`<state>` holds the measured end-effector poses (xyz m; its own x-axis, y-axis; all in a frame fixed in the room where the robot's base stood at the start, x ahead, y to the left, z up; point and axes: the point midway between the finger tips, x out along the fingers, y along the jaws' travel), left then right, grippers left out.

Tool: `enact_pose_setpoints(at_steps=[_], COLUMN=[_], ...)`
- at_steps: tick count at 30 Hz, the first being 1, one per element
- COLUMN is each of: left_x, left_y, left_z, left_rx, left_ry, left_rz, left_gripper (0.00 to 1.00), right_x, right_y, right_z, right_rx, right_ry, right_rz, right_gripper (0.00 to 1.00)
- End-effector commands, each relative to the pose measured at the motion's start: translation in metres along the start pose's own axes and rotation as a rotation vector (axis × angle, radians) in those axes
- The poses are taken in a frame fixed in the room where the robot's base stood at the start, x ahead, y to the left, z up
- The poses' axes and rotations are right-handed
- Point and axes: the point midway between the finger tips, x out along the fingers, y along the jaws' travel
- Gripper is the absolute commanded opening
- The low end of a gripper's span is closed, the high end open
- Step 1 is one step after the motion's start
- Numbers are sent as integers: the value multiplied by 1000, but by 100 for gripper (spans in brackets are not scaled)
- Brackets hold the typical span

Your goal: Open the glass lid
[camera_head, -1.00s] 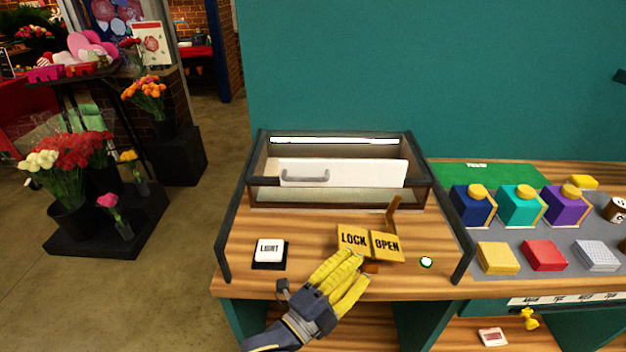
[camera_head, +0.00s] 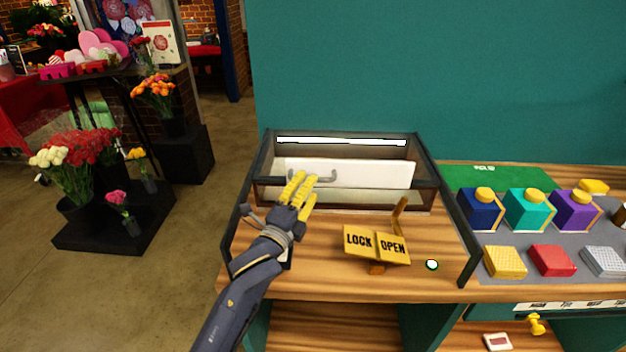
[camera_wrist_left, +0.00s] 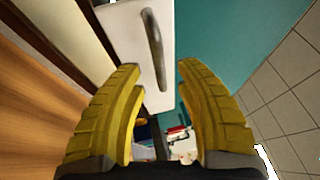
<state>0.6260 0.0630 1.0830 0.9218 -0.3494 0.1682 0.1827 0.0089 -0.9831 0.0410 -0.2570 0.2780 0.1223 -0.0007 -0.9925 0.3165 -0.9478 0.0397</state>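The glass case (camera_head: 427,160) has a dark frame and stands on the wooden counter. A white panel (camera_head: 375,173) with a grey bar handle (camera_head: 327,178) lies across it. The left gripper (camera_head: 304,177) is at the left end of the handle in the head view and covers part of it. In the left wrist view, its yellow fingers are apart, and the handle (camera_wrist_left: 154,50) is ahead of the gap between their tips. Contact with the handle cannot be told. The yellow LOCK/OPEN sign (camera_head: 376,246) has a small lever (camera_head: 400,208) behind it. My right gripper is not in view.
The LIGHT button is hidden behind my left arm. A small round green-white light (camera_head: 432,265) is at the counter's right front. Coloured boxes (camera_head: 527,210) and sponge-like blocks (camera_head: 552,261) stand to the right. Flower buckets (camera_head: 78,209) are on the left floor.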

Motion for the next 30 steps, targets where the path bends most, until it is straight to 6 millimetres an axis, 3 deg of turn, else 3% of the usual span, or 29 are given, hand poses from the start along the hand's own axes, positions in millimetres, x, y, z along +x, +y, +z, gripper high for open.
enact_pose_setpoints(at_steps=[9, 21, 30], left_x=[27, 30, 29], left_y=[0, 0, 0], left_z=[0, 0, 0], left_rx=[-1, -1, 0], left_ry=[1, 1, 1], left_rz=[0, 0, 0], left_gripper=[34, 35, 0], right_x=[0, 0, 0], right_y=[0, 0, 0], right_z=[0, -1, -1], right_rx=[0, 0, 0], right_ry=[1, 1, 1], right_rz=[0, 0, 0], right_gripper=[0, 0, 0])
